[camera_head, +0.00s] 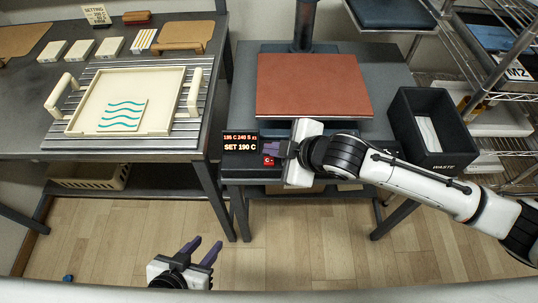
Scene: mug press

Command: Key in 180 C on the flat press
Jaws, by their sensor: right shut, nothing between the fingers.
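The flat press has a brown-red plate (314,86) on a dark stand. Its black display (240,142) at the front left reads "SET 190 C" in the lower line, with a smaller line above that seems to read 135 C and 240 S. A red key marked "C-" (268,161) shows just right of the display. My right gripper (266,146) is shut and empty, its purple fingertips at the display's right edge, close above the red key. Whether it touches a key cannot be told; it hides other keys. My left gripper (205,249) is open and empty, low in front of the tables.
A cream tray (153,102) with a wave-patterned sheet (122,115) lies on the left table. A setting card (96,14) stands at its back. A black waste bin (431,125) and a wire rack (500,70) are on the right. The floor between the tables is clear.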

